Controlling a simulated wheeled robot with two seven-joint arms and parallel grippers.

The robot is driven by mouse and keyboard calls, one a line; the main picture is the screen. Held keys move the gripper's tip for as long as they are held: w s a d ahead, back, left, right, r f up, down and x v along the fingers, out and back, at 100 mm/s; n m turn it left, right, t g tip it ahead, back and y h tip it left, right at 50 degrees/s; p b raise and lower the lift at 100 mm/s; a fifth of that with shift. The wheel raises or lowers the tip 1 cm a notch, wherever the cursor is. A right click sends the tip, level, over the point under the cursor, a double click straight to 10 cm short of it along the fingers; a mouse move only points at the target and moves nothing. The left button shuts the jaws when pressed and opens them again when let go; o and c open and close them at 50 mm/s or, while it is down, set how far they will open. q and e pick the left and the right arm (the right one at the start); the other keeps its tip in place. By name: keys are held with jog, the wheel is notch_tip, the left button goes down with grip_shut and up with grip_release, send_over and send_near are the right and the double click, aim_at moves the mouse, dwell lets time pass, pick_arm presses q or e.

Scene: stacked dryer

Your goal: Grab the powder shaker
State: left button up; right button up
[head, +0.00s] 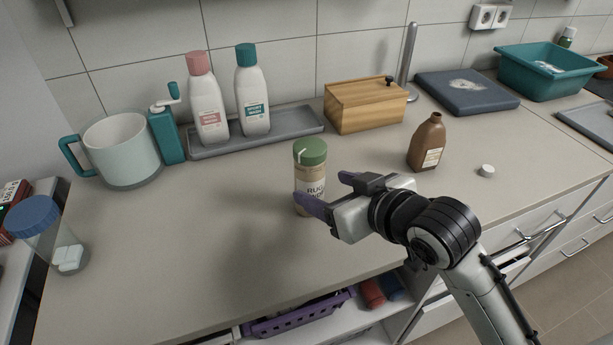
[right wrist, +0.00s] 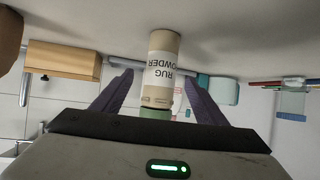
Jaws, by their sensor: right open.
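The powder shaker (head: 309,172) is a beige cylinder with a green lid and a label reading "RUG POWDER". It stands upright on the counter in the middle of the head view. My right gripper (head: 327,187) is open at the shaker's right side, with its purple fingers pointing toward it. In the right wrist view the shaker (right wrist: 161,72) appears upside down, between the two spread fingers of the right gripper (right wrist: 160,90). Whether either finger touches it cannot be told. My left gripper is not in view.
A brown bottle (head: 427,143) and a small white cap (head: 486,171) are to the right. Behind are a grey tray (head: 290,124) with two white bottles and a wooden box (head: 365,106). A mug (head: 122,152) stands left. The counter left of the shaker is clear.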

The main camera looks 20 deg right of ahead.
aim_at(310, 184)
jog(key=shift+f+x, duration=0.2)
jog(key=shift+x, duration=3.35)
jog(key=shift+s, duration=0.15)
jog(key=c, duration=1.3)
